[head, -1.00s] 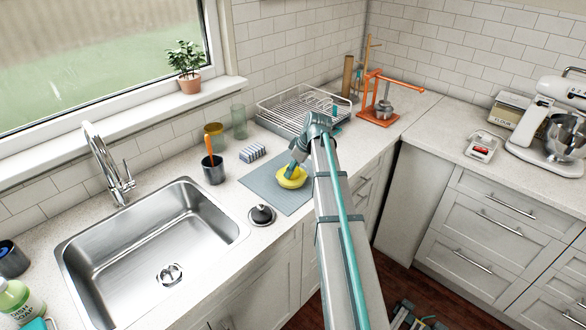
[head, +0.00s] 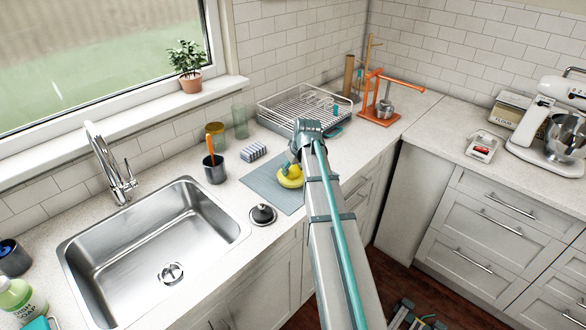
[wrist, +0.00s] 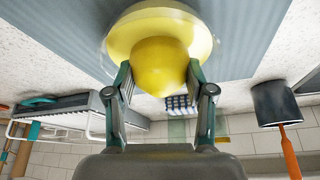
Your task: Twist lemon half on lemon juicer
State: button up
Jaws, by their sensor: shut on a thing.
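The yellow lemon half (wrist: 160,64) is between the fingers of my gripper (wrist: 160,85) in the wrist view. My gripper is shut on it. The lemon half sits against a round yellow dish-shaped juicer (wrist: 118,45), whose rim shows around it. In the head view the juicer (head: 291,181) rests on the blue-grey mat (head: 263,188), with my gripper (head: 288,170) at its top. The lemon half is hard to tell apart from the juicer there. The juicer's centre is hidden under the lemon half.
A dish rack (head: 275,118) stands behind the mat. A sink strainer (head: 263,214) lies near the sink (head: 75,250). An orange press (head: 378,110) stands at the back right.

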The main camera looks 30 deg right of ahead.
jog(key=shift+r+p, duration=2)
jog(key=shift+r, duration=1.5)
